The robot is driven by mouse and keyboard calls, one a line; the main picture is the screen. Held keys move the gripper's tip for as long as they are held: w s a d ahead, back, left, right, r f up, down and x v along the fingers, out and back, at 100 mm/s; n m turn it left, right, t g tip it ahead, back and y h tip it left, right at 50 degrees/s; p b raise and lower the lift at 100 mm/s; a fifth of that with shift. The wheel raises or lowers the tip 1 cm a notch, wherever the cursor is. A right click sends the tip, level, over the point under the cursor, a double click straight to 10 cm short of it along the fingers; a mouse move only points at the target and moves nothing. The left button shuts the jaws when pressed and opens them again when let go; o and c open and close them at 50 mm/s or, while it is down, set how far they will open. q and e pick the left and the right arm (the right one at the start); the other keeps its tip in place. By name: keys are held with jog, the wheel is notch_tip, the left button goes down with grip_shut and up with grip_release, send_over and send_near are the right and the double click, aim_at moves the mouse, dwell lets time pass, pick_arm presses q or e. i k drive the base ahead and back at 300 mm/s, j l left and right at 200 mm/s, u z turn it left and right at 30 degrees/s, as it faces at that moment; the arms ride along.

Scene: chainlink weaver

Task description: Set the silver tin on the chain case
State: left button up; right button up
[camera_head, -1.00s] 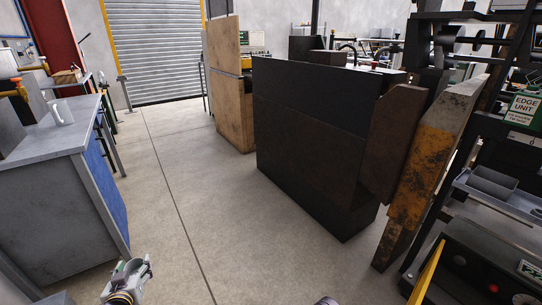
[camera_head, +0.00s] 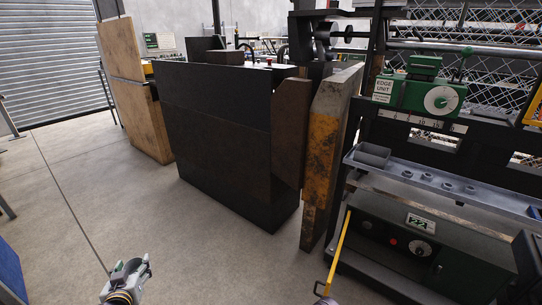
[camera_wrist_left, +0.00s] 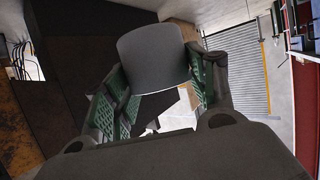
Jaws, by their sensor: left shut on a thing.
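My left gripper (camera_head: 133,268) is low at the left in the head view, above the floor. In the left wrist view its green-padded fingers are shut on a smooth grey thing with rounded edges, which looks like the silver tin (camera_wrist_left: 153,55). The tin is held clear of any surface. In the head view it is hard to make out between the fingers. I cannot tell for sure which part of the machinery is the chain case. A small grey piece of my right arm shows at the bottom edge, but its fingers cannot be made out.
A large dark cabinet (camera_head: 222,125) stands ahead, with a worn orange guard (camera_head: 322,150) at its right end. A wooden panel (camera_head: 122,50) is behind left. The weaver's long grey tray (camera_head: 475,195) and black control box (camera_head: 380,240) fill the right. Open floor (camera_head: 70,175) lies left.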

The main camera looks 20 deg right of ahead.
aim_at(479, 249)
jog(key=l+z, duration=0.8)
jog(key=z, duration=0.15)
jog(key=i+l+z, duration=0.1)
jog(key=l+z, duration=0.35)
jog(key=i+l+z, duration=0.15)
jog(key=z, duration=0.3)
jog(key=i+l+z, duration=0.25)
jog(key=z, duration=0.25)
jog(key=i+l+z, duration=0.15)
jog(key=i, duration=0.35)
